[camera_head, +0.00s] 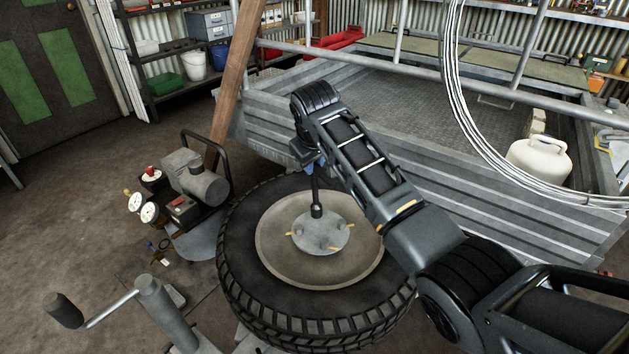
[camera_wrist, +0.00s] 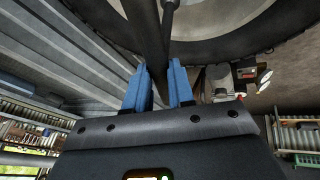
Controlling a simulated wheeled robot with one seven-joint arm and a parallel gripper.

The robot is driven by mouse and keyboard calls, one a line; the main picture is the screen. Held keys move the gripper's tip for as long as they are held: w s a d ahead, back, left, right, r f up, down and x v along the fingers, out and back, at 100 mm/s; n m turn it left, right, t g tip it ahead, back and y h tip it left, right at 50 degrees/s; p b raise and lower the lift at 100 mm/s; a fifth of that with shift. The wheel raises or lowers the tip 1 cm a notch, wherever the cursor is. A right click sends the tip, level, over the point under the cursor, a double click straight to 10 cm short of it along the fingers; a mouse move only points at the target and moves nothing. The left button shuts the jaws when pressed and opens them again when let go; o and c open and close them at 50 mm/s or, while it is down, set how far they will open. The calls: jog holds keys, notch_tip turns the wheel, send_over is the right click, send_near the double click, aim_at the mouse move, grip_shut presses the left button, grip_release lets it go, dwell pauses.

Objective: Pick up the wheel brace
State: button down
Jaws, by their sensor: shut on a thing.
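The wheel brace (camera_head: 316,190) is a dark metal rod with a thicker socket end at the bottom. That end is at the hub of the wheel (camera_head: 245,292); I cannot tell whether it touches the hub. My gripper (camera_head: 311,162) is above the wheel, mostly hidden behind my own wrist. In the wrist view, the blue fingers of my gripper (camera_wrist: 160,84) are closed around a dark bar of the brace (camera_wrist: 148,32). A thinner rod of it runs beside that bar towards the wheel. The upper part of the brace is hidden in the head view.
A grey ribbed trailer (camera_head: 500,185) stands close behind the wheel. A compressor with gauges (camera_head: 193,180) is left of the wheel, and a crank-handled jack (camera_head: 160,305) is at front left. A white gas bottle (camera_head: 538,160) is at right. Open floor lies at left.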

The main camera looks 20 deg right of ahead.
jog(key=shift+r, duration=0.1)
dwell(0.3)
jog(key=shift+r, duration=0.5)
jog(key=r, duration=0.3)
jog(key=shift+d+r+p, duration=0.25)
jog(key=shift+r+p, duration=0.05)
jog(key=shift+p, duration=0.05)
jog(key=s+d+r+p, duration=0.1)
jog(key=s+d+r, duration=0.4)
jog(key=d, duration=0.4)
jog(key=shift+s+d+r, duration=0.3)
jog(key=shift+s+r, duration=0.1)
jog(key=shift+r, duration=0.25)
jog(key=c, duration=1.6)
grip_release()
grip_shut()
